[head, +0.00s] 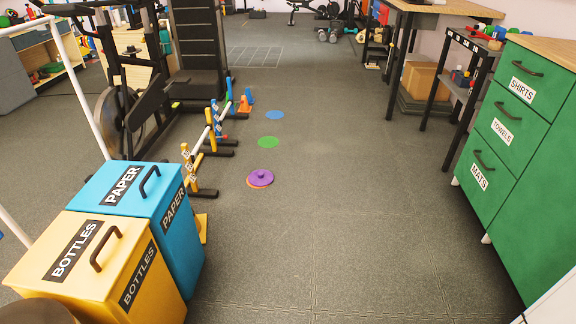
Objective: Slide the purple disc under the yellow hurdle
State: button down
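The purple disc (263,176) has a small knob on top and lies on the dark floor, over an orange round spot whose edge shows beneath it. The yellow hurdle (201,141) stands to the left of the disc, with a bar between two numbered posts and dark feet on the floor. The disc is apart from the hurdle and on its right side. My gripper is not in view.
A green spot (269,142) and a blue spot (275,115) lie beyond the disc. Another hurdle stands behind the yellow one. A blue bin (115,183) and yellow bin (80,255) stand front left, green drawers (512,130) right. The middle floor is clear.

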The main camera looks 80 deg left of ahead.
aim_at(260, 178)
jog(key=u, duration=2.7)
jog(key=i, duration=3)
jog(key=u, duration=0.25)
